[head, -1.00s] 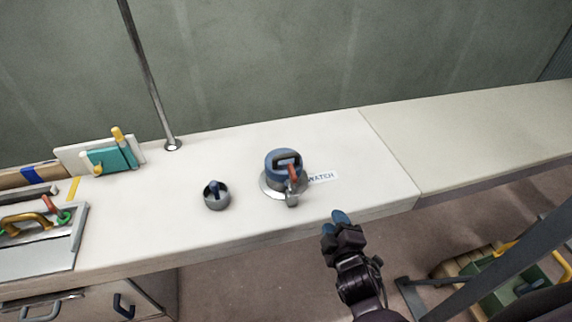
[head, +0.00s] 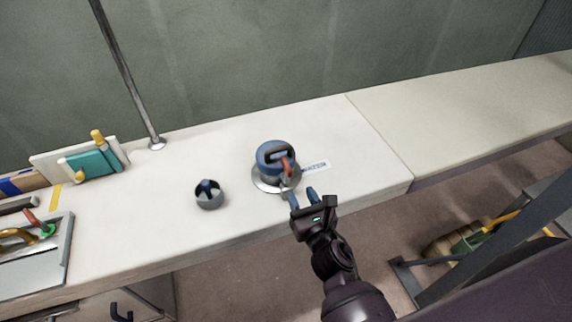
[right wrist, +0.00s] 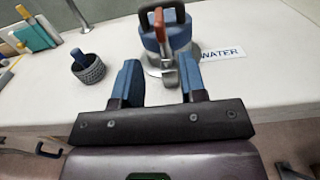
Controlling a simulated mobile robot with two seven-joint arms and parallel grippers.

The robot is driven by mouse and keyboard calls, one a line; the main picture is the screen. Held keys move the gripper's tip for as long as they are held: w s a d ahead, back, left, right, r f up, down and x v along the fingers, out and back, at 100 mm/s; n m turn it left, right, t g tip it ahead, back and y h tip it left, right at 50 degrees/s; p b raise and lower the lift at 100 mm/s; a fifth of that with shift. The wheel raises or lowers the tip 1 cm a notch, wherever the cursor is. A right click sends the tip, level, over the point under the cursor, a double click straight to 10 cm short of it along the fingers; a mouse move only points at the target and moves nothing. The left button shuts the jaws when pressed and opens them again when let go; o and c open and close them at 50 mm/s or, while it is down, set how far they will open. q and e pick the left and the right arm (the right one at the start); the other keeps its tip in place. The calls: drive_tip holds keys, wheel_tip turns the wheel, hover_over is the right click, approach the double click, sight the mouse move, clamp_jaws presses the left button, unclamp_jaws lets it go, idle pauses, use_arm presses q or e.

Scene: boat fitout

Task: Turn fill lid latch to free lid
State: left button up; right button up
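The fill lid (head: 272,153) is a blue round cap with a dark handle on a grey metal base on the white counter. Its latch (head: 286,166) is a red lever at the front of the lid. In the right wrist view the latch (right wrist: 160,27) stands up in front of the handle, with a grey metal tab below it. My right gripper (head: 303,194) is open and empty, just in front of the lid's base. Its blue fingers (right wrist: 160,78) stand to either side of the grey tab in the wrist picture; contact cannot be told. My left gripper is out of view.
A WATER label (head: 316,166) lies right of the lid. A small grey cup with a blue knob (head: 209,195) stands to the left. A metal pole (head: 157,143) rises behind. The counter's right part (head: 450,120) is clear.

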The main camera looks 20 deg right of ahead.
sight(286, 166)
drive_tip(key=shift+w+a, duration=0.2)
drive_tip(key=shift+w, duration=5.2)
drive_tip(key=shift+c, duration=0.3)
clamp_jaws()
